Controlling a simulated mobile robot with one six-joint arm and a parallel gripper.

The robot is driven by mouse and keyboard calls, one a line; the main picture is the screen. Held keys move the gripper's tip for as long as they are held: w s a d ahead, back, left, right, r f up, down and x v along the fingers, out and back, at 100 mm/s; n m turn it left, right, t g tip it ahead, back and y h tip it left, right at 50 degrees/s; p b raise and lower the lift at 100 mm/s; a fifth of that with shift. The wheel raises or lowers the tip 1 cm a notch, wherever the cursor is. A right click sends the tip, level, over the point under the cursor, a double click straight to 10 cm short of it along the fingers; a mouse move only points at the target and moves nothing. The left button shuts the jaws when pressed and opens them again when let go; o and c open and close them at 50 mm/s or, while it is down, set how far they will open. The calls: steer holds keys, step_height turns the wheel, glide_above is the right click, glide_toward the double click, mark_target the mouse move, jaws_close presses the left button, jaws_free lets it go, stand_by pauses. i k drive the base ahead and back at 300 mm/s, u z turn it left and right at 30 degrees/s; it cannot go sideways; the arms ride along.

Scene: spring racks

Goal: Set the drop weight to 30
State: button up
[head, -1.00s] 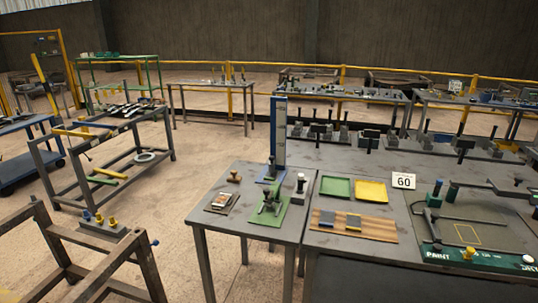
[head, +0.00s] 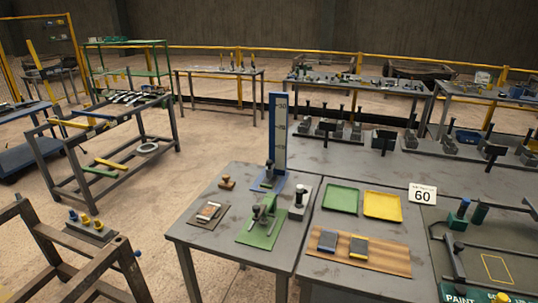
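A tall blue upright with a pale scale face (head: 279,130) stands at the back of the near table. Its top marking looks like 50; the lower markings are too small to read surely. A small dark part with a knob (head: 268,180) sits low at its foot, on a blue base. I cannot tell whether this is the drop weight. In front is a green plate with a green clamp-like fixture (head: 262,218). A grey block with a white-and-black knob (head: 299,198) stands to its right. My gripper is not in view.
The near table (head: 205,256) also holds a wooden stamp (head: 227,183) and a small framed pad (head: 208,212). To the right are green (head: 341,199) and yellow (head: 382,206) trays, a wooden board (head: 355,250) and a "60" card (head: 422,194).

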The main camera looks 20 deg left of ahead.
mark_target(269, 169)
steer(key=i, duration=0.5)
steer(key=z, duration=0.85)
steer(key=k, duration=0.15)
steer(key=u, duration=3.4)
steer(key=i, duration=1)
